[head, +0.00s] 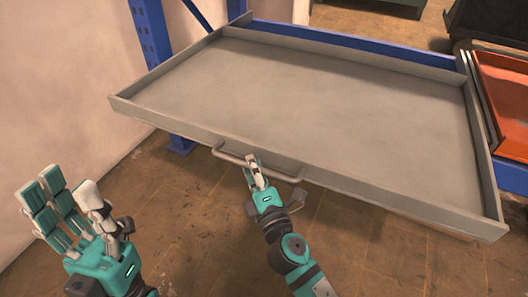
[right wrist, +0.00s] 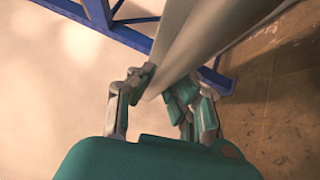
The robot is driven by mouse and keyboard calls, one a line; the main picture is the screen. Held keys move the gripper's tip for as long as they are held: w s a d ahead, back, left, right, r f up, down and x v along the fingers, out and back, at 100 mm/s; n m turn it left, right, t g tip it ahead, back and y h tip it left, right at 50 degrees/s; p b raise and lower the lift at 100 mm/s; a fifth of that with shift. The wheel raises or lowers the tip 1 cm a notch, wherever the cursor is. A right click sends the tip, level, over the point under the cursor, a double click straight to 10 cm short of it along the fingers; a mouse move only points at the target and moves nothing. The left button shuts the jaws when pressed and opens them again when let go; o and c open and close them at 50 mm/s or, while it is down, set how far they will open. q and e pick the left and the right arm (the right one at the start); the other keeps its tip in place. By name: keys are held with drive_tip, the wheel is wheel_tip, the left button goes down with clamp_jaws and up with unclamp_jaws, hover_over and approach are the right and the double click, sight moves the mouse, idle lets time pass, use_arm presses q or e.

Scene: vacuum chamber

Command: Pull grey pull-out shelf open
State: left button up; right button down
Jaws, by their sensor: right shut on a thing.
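The grey pull-out shelf (head: 300,92) is a wide, shallow tray with low rims. It extends out from the blue rack, and its inside is empty. A grey bar handle (head: 232,156) is fixed to its front edge. My right gripper (head: 257,172) is at the middle of the handle with its fingers shut on the bar. In the right wrist view the fingers (right wrist: 160,92) close around a pale grey bar, with part of the grip hidden. My left gripper (head: 72,205) is at the lower left, fingers spread and empty, away from the shelf.
A blue rack upright (head: 152,38) stands beside the pale wall at the left. An orange tray (head: 505,95) is close to the shelf's right side. The brown tiled floor (head: 380,245) below and in front of the shelf is clear.

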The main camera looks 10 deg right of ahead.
drive_tip(key=s+a, duration=0.1)
drive_tip(key=s, duration=0.1)
drive_tip(key=s+a, duration=0.1)
drive_tip(key=s, duration=0.1)
drive_tip(key=shift+a+r+b, duration=0.15)
drive_tip(key=shift+a+b, duration=0.15)
drive_tip(key=shift+a, duration=0.1)
drive_tip(key=c, duration=1.3)
unclamp_jaws()
drive_tip(key=v, duration=1.2)
